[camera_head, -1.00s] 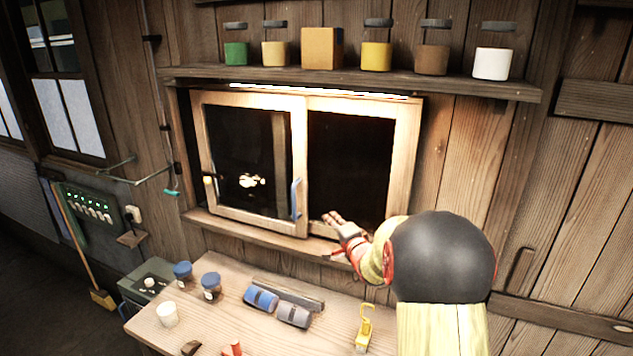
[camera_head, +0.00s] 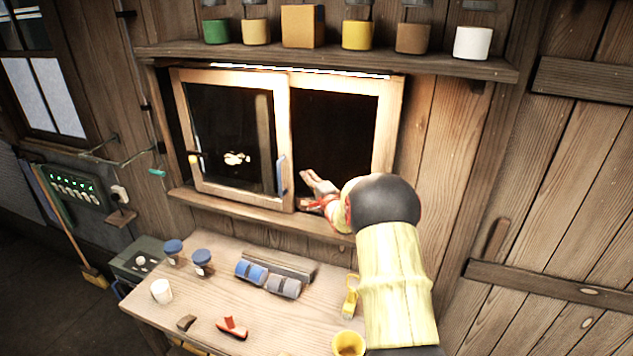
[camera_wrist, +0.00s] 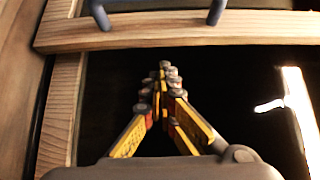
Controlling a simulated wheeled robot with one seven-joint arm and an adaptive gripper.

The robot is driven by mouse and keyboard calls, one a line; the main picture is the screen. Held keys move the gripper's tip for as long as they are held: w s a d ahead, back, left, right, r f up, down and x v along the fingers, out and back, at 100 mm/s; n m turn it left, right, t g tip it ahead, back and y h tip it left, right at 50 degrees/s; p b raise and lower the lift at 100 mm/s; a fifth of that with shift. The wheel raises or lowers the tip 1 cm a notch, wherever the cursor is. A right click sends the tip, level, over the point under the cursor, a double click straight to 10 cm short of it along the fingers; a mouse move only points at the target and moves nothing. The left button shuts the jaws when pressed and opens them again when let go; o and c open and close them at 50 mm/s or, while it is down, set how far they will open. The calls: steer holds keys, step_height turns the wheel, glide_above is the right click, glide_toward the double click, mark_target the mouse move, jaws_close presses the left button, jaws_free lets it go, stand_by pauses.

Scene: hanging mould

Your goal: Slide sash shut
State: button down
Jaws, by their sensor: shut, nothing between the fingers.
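The sash (camera_head: 237,193) is a pale wooden frame with dark glass, at the left half of the window. A blue upright handle (camera_head: 282,175) is on its right stile. In the wrist view the stile (camera_wrist: 160,32) crosses the top, with the two ends of the blue handle (camera_wrist: 215,12) at the upper edge. My gripper (camera_head: 306,177) is just right of the handle and apart from it, in front of the dark right half. In the wrist view my gripper (camera_wrist: 165,72) has its fingers together, empty, pointing towards the stile. I cannot tell whether the right half has glass.
A shelf (camera_head: 330,58) with several pots runs above the window. The sill (camera_head: 250,212) juts out below it. The workbench (camera_head: 215,310) in front holds jars (camera_head: 203,263), blue and grey rolls (camera_head: 252,273), a yellow tool (camera_head: 350,295) and a cup (camera_head: 162,291).

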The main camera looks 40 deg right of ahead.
mark_target(273, 169)
steer(key=shift+w+a+r, duration=0.1)
steer(key=shift+w+a, duration=0.5)
steer(key=shift+w, duration=0.3)
steer(key=w+a+b, duration=0.1)
steer(key=w, duration=0.2)
steer(key=w+a+b, duration=0.1)
steer(key=w+a, duration=0.1)
steer(key=w, duration=0.1)
steer(key=w+a+b, duration=0.1)
steer(key=w+a, duration=0.1)
steer(key=w, duration=0.1)
steer(key=shift+a+f+b, duration=0.2)
steer(key=shift+f+b, duration=0.05)
steer(key=shift+b, duration=0.15)
steer(key=shift+w+a+r, duration=0.15)
steer(key=shift+w+a, duration=0.05)
steer(key=shift+w, duration=0.05)
steer(key=shift+r, duration=0.25)
